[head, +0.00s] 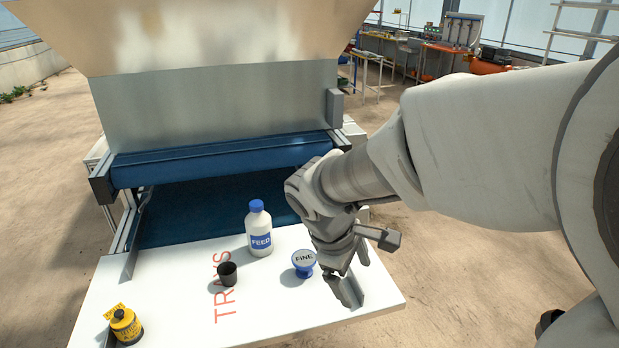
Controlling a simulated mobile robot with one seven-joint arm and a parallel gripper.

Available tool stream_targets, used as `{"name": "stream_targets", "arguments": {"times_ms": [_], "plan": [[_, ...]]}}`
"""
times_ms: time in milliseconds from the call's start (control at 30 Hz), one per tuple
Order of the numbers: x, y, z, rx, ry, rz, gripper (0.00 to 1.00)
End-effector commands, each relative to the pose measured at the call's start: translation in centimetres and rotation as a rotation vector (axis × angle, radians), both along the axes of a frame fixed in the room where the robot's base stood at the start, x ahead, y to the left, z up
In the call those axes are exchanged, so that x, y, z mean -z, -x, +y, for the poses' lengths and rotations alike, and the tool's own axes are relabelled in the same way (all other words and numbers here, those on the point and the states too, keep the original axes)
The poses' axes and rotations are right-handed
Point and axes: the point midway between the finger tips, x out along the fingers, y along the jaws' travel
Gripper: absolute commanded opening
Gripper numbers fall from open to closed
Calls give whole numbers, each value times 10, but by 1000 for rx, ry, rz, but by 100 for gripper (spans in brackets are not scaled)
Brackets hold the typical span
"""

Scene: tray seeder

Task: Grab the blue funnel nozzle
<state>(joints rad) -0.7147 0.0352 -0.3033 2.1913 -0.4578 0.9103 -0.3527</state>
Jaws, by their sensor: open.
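The blue funnel nozzle (303,266) stands upright on the white table (180,275), with a pale round top marked "FINE". My gripper (350,288) is just to its right, pointing down over the right part of the table. The jaws are open, and I see nothing between them. The gripper and nozzle look close in the picture, but I cannot tell the exact gap or the height of the fingertips.
A white FEED bottle (259,230) with a blue cap stands left of and behind the nozzle. A small black cup (227,274) is further left. A yellow and black container (126,326) sits at the front left corner. The blue conveyor belt (200,208) lies behind the table.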

Motion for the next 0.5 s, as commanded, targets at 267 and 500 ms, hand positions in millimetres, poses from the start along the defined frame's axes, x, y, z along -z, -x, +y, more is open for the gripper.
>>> {"name": "stream_targets", "arguments": {"times_ms": [267, 500], "plan": [[72, -40, 63, -444, 376, 89, 91], [118, -62, 130, -816, 740, 110, 91]]}}
